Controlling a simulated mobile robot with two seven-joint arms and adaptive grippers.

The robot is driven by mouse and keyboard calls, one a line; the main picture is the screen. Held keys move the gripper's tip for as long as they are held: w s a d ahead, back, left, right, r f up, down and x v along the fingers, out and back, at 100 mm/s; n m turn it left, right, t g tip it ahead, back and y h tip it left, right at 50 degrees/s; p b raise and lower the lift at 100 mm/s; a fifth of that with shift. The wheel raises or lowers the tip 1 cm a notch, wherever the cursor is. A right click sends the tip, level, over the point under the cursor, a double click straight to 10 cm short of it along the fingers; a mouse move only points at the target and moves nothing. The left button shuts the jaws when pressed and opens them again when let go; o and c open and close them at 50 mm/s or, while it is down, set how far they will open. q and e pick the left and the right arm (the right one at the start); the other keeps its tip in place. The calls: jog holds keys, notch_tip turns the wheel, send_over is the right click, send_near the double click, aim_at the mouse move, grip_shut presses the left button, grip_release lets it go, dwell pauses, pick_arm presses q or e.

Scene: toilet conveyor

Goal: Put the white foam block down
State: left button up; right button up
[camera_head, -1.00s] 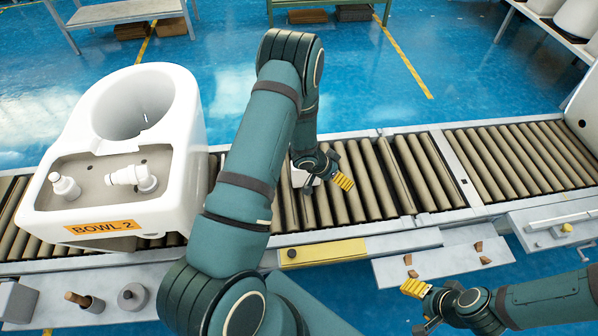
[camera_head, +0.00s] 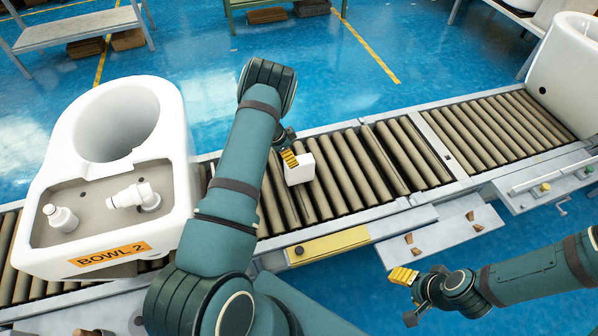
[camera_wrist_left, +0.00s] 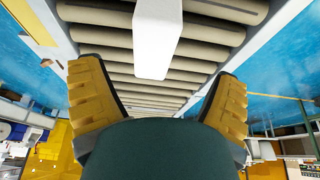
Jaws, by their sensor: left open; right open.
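The white foam block (camera_head: 299,168) rests on the conveyor rollers to the right of the toilet bowl. My left gripper (camera_head: 289,158) is just left of the block in the head view, partly hidden by its own arm. In the left wrist view the block (camera_wrist_left: 157,38) lies beyond the two spread yellow fingers (camera_wrist_left: 163,100), with a gap between it and each fingertip. My left gripper is open and empty. My right gripper (camera_head: 403,277) is open and empty, in front of the conveyor at the lower right.
A white toilet labelled BOWL 2 (camera_head: 112,249) stands on the conveyor at the left. Another white toilet (camera_head: 568,75) stands at the far right end. Bare rollers (camera_head: 360,165) lie between. A yellow panel (camera_head: 328,245) and a shelf with brown pieces (camera_head: 440,232) line the front edge.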

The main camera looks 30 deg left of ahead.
pick_arm(q)
jog(key=x, duration=0.3)
jog(key=shift+d+f+b, duration=0.1)
jog(key=shift+f+b, duration=0.2)
jog(key=x, duration=0.1)
jog(key=b+x, duration=0.1)
jog(key=x, duration=0.3)
jog(key=shift+d, duration=0.35)
jog(key=c, duration=1.1)
notch_tip(320, 180, up, 10)
jog(key=shift+s+r+p, duration=0.1)
jog(key=shift+p, duration=1)
